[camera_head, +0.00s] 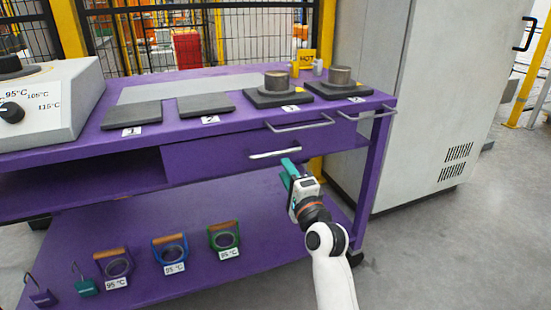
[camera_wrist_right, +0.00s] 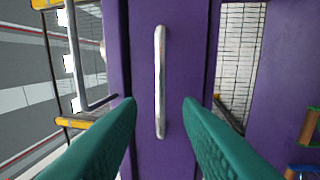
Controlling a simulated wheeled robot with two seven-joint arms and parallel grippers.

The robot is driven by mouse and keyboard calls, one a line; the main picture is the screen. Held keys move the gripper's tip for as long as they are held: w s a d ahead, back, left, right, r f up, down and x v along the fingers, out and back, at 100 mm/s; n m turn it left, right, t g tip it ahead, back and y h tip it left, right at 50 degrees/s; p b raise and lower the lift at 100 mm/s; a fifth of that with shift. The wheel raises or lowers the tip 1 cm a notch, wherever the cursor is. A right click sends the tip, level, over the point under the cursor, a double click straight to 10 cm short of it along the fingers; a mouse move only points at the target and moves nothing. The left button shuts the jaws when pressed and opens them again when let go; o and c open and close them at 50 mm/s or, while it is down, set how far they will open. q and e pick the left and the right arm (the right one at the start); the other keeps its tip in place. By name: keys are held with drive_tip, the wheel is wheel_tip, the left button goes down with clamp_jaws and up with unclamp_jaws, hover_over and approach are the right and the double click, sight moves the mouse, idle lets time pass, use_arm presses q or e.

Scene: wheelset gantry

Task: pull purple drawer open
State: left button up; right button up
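The purple drawer (camera_head: 215,156) is in the purple workbench, below the bench top, and its front looks flush with the frame. Its silver bar handle (camera_head: 275,154) is on the front, and in the right wrist view the handle (camera_wrist_right: 160,80) runs upright in the picture. My right gripper (camera_head: 289,170) is just in front of and slightly below the handle. Its teal fingers are spread, with the handle showing between and beyond them in the right wrist view. I see no contact with the handle. My left gripper is not in view.
Two more silver handles (camera_head: 300,123) project above the drawer handle. Dark plates and two metal cylinders (camera_head: 276,80) stand on the bench top. Several padlocks and ring tools (camera_head: 224,237) lie on the lower shelf. A grey cabinet (camera_head: 405,100) stands right; floor in front is clear.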

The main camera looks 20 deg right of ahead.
sight(275, 154)
drive_tip(key=w, duration=0.2)
drive_tip(key=w+r+b, duration=0.1)
drive_tip(key=w, duration=0.2)
drive_tip(key=w+b, duration=0.1)
drive_tip(key=w, duration=0.2)
drive_tip(key=shift+r, duration=0.2)
clamp_jaws()
